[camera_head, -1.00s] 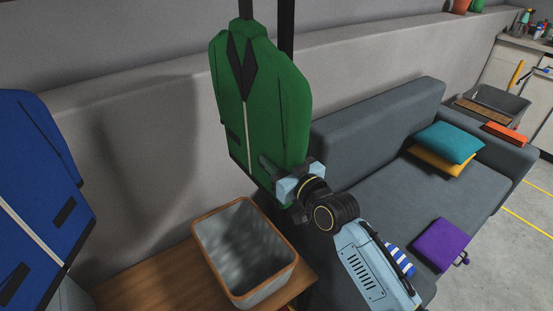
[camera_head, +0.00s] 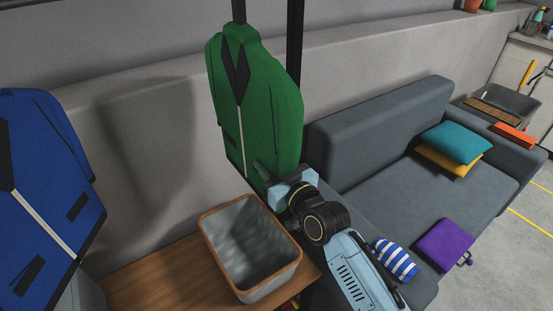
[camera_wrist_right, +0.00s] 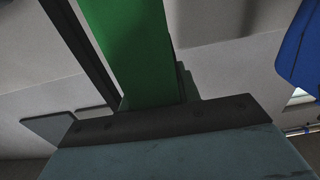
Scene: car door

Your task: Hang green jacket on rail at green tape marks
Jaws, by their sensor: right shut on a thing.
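The green jacket (camera_head: 268,105) hangs upright in the upper middle of the head view, with black lapels and a pale zip line. My right gripper (camera_head: 268,178) is at its lower right edge and is shut on it. In the right wrist view the green jacket (camera_wrist_right: 132,50) runs down between the jaws. The jacket's top is close to a dark vertical bar at the top edge. The rail and green tape marks cannot be made out. My left gripper is not in view.
A blue jacket (camera_head: 40,180) hangs at the left. A wood-rimmed grey bin (camera_head: 210,245) stands on a wooden table (camera_head: 150,285) below the green jacket. A grey sofa (camera_head: 375,190) with cushions fills the right. A dark post (camera_head: 295,60) stands behind the jacket.

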